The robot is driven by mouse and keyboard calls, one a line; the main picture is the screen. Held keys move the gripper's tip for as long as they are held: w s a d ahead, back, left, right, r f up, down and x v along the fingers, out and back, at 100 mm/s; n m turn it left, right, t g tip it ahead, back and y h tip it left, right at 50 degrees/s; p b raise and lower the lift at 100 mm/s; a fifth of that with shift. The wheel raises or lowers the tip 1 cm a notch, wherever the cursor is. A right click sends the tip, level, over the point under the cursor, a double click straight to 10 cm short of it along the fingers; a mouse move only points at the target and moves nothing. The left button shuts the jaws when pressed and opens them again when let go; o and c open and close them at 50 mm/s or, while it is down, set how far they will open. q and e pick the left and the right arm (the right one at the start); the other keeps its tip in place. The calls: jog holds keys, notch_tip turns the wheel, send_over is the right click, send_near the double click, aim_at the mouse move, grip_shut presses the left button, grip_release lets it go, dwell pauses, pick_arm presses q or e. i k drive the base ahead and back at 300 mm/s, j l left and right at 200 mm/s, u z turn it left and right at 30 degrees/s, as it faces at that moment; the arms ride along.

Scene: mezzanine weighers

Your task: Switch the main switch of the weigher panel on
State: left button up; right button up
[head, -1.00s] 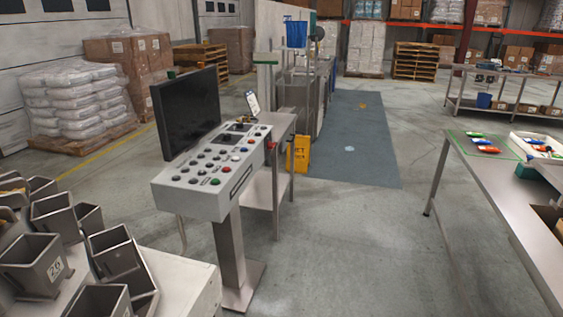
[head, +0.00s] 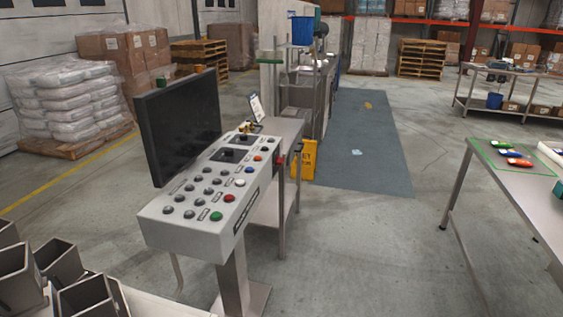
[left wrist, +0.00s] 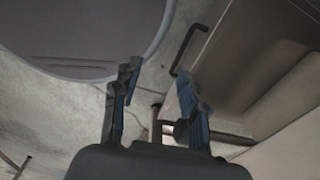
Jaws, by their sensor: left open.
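The weigher panel (head: 185,229) is a pale sloped console on a steel post, left of centre in the head view. Its top carries rows of grey, green, red and white buttons and two black square plates (head: 229,155). A small red part (head: 279,160) shows at its right side; I cannot tell whether it is the main switch or how it is set. A dark monitor (head: 180,125) stands behind the buttons. My left gripper (left wrist: 158,90) is open and empty in the left wrist view, with no panel control recognisable between its fingers. Neither gripper shows in the head view.
Grey bins (head: 90,298) stand at the lower left, close to the panel. A steel table (head: 520,195) is at the right. A yellow floor sign (head: 303,160) stands behind the panel. Open concrete floor lies between panel and table.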

aim_at(279, 161)
jog(key=i+l+u, duration=0.1)
jog(key=u, duration=0.25)
jog(key=i+l+u, duration=0.1)
jog(key=u, duration=0.25)
jog(key=i+l+u, duration=0.1)
jog(key=i+l, duration=0.15)
jog(key=i+l+u, duration=0.1)
jog(key=i+l, duration=0.15)
jog(key=l, duration=0.2)
jog(key=i+l+u, duration=0.1)
jog(key=i+l, duration=0.15)
jog(key=i+l+u, duration=0.15)
jog(key=l, duration=0.35)
jog(key=i+l+u, duration=0.1)
jog(key=i+l, duration=0.15)
jog(key=l, duration=0.15)
jog(key=i+l, duration=0.2)
jog(key=l, duration=0.2)
jog(key=i+l, duration=0.2)
jog(key=l, duration=0.2)
